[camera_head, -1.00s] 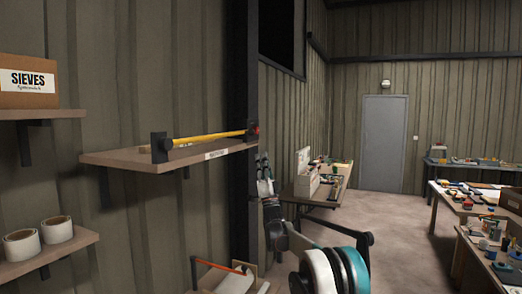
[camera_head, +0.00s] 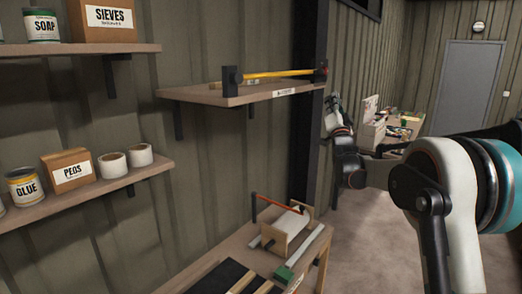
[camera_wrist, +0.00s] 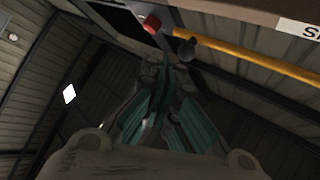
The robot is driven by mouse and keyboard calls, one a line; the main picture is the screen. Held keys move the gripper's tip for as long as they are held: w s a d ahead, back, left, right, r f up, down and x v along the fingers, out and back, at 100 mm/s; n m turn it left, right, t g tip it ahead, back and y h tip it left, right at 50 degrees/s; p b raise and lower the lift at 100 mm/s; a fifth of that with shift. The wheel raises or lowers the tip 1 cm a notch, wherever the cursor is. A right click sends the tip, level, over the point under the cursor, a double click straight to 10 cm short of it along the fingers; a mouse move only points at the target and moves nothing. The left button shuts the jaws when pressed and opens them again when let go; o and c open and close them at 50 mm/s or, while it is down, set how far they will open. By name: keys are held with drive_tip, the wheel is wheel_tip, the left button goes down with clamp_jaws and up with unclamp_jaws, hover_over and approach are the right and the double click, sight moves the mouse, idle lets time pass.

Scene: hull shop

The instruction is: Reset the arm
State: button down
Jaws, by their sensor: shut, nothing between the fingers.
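My gripper (camera_head: 334,115) points upward just right of the dark post, near the right end of the upper shelf (camera_head: 215,97). In the wrist view its fingers (camera_wrist: 165,72) are together with nothing between them. My arm extends from it to the right side of the head view. A yellow-handled tool (camera_head: 275,73) with dark ends lies on that shelf. In the wrist view the yellow handle (camera_wrist: 262,60) and a red part (camera_wrist: 151,24) show above and beside the fingers; I cannot tell how wide the gap is.
A lower bench (camera_head: 230,258) holds a clamp-like frame with a white roll and an orange bar. Left shelves hold a SIEVES box (camera_head: 103,18), a PEGS box (camera_head: 69,172), a GLUE can (camera_head: 24,187) and white rolls (camera_head: 112,165). A grey door (camera_head: 467,85) stands behind open floor.

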drive_tip(key=s+a+f+n+g+b, duration=0.15)
drive_tip(key=s+f+g, duration=0.25)
drive_tip(key=s, duration=0.7)
drive_tip(key=s+a+f+n+g+b, duration=0.15)
drive_tip(key=s+f+g, duration=0.3)
drive_tip(key=s, duration=0.75)
drive_tip(key=s+a+f+n+g, duration=0.1)
drive_tip(key=s+f+n+g, duration=0.1)
drive_tip(key=s+f, duration=0.6)
drive_tip(key=s+a+f+n+g+b, duration=0.1)
drive_tip(key=s+f+g, duration=0.3)
drive_tip(key=s, duration=1.2)
drive_tip(key=s+a+f+n+g, duration=0.1)
drive_tip(key=s+f+n+g, duration=0.1)
drive_tip(key=s+f, duration=0.9)
wheel_tip(320, 180, down, 2)
drive_tip(key=shift+s+a+f+n+g, duration=0.1)
drive_tip(key=shift+s+a+n+g, duration=0.3)
drive_tip(key=shift+g, duration=0.25)
drive_tip(key=c, duration=2.3)
unclamp_jaws()
